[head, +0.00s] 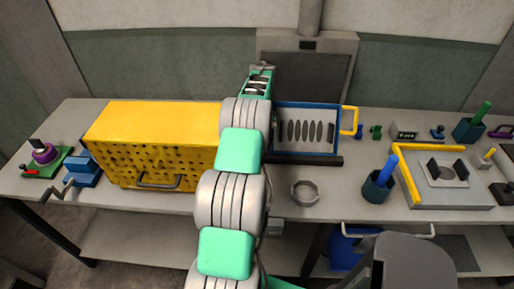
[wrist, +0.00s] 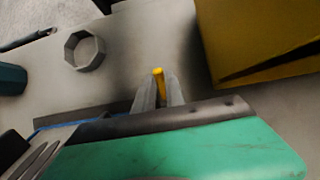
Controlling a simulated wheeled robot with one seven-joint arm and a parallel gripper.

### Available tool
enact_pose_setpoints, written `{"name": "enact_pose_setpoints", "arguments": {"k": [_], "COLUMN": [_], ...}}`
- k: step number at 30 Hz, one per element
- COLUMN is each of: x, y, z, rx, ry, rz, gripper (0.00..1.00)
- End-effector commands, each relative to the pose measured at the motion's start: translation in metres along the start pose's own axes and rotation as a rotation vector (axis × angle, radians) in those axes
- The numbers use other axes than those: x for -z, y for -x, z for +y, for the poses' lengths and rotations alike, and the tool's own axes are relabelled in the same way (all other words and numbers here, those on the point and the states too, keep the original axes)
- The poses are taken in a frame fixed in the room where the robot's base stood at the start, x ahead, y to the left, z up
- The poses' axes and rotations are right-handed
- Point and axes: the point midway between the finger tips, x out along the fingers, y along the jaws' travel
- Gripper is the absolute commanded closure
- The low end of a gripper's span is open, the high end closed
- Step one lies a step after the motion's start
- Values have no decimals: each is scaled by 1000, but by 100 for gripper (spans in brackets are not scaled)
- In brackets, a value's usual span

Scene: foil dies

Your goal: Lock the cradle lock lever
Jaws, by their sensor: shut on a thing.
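The blue-framed cradle (head: 307,106) holds a grey plate with several dark slots and stands right of my arm in the head view. In the wrist view my gripper (wrist: 158,92) has its two grey fingers closed around a small yellow-tipped lever (wrist: 158,73), which looks like the cradle lock lever. The lever's tip pokes out between the fingers; its base is hidden. In the head view my arm hides the lever and the fingertips. Whether the lever sits locked cannot be told.
A yellow perforated box (head: 150,115) stands close left of my arm, and also at the upper right of the wrist view (wrist: 250,40). A grey octagonal ring (head: 305,192) lies in front of the cradle. A yellow handle (head: 354,121) juts right of the cradle. A dark cup (head: 377,188) stands further right.

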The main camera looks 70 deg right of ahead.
Motion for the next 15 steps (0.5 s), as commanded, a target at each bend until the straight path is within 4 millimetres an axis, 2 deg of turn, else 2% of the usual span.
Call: {"name": "enact_pose_setpoints", "arguments": {"k": [4, 5, 12, 15], "x": [0, 0, 0, 0], "y": [1, 1, 0, 0], "z": [0, 0, 0, 1], "rx": [0, 0, 1, 1], "ry": [0, 0, -1, -1], "rz": [2, 2, 2, 1], "gripper": [100, 83, 64, 64]}}
